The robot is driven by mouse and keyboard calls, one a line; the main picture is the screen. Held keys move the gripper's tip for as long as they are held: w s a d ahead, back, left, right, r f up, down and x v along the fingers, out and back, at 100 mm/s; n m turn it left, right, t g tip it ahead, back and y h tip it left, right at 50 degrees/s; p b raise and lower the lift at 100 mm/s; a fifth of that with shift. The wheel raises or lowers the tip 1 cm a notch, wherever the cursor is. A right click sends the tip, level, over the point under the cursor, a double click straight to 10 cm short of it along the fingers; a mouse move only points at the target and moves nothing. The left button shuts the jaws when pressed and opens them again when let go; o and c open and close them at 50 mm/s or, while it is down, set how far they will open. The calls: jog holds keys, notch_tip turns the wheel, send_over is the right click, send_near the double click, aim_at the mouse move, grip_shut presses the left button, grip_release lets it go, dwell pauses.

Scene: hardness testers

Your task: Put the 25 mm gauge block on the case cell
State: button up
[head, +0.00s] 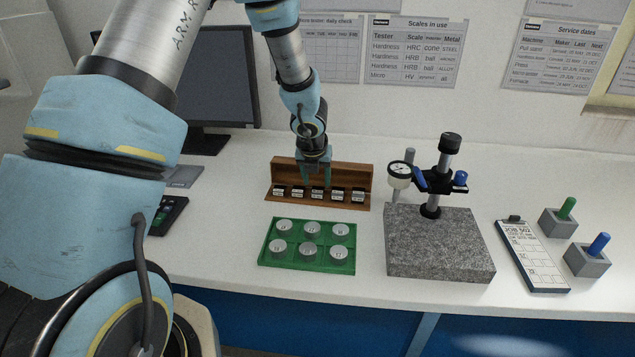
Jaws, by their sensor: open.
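A wooden case (322,171) stands on the white bench with a raised back panel and a low front ledge. Several small blocks with pale and dark labels sit in a row along it, including a left end block (279,191), a middle block (318,195) and a right end block (358,195). The labels are too small to read, so I cannot tell which is the 25 mm gauge block. My gripper (316,180) points down over the middle of the case, in front of the back panel. Its fingers are open, close above the row; I see nothing held.
A green tray (264,257) with several round metal discs lies in front of the case. A granite base (437,250) with a dial gauge stand is to the right. Farther right are a clipboard (533,262) and two grey blocks with green and blue handles. A monitor stands behind left.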

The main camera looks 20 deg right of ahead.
jog(key=p+v, duration=0.2)
jog(key=v, duration=0.6)
jog(key=a+r+n+y, duration=0.1)
jog(key=a+r+n, duration=0.2)
jog(key=a+n, duration=0.7)
jog(key=a+r+n+y, duration=0.2)
jog(key=a+r+n, duration=0.1)
jog(key=a+n, duration=0.65)
jog(key=s+a+r+n+g, duration=0.1)
jog(key=s+a+n, duration=0.3)
jog(key=n, duration=0.7)
jog(key=s+a+r+n+g, duration=0.1)
jog(key=s+a+r+n, duration=0.1)
jog(key=s+a+n, duration=0.3)
jog(key=a+n, duration=0.3)
jog(key=n, duration=0.2)
jog(key=shift+s+n+h, duration=0.35)
jog(key=shift+h, duration=0.05)
